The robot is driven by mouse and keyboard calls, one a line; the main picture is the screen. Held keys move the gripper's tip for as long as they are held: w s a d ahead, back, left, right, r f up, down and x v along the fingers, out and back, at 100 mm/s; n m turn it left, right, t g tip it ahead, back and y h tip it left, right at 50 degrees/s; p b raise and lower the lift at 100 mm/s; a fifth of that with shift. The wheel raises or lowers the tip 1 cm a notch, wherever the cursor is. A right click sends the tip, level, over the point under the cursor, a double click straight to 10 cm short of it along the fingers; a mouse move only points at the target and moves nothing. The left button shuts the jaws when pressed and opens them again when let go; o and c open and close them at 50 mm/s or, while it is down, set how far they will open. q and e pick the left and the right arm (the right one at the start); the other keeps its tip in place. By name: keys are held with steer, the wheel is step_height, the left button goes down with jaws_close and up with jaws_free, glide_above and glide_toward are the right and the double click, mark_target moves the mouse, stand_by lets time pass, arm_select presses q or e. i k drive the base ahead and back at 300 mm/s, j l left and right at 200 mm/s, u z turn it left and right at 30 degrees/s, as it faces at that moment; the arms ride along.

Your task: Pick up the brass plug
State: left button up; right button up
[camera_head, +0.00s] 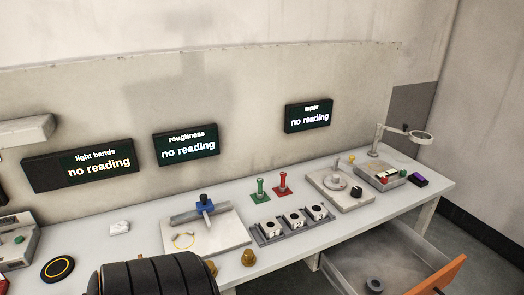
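A small brass plug-like piece (248,258) stands on the front edge of the grey bench, below the middle of the head view. A second brass-coloured piece (211,268) is just left of it, partly hidden by a black ribbed shape in front. I cannot tell from this view which of the two is the brass plug. Neither gripper shows in the head view.
A plate with a blue-knobbed bar (204,204) is behind the brass pieces. A tray of square blocks (268,235), green (260,190) and red (282,184) handled pieces, and a round plate fixture (340,186) stand rightward. An open drawer (338,276) juts out at front right.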

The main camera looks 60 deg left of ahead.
mark_target(248, 259)
steer(key=u, duration=2)
steer(key=i+l+u, duration=0.2)
steer(key=l, duration=0.2)
steer(key=i+l+u, duration=0.15)
steer(key=l, duration=0.25)
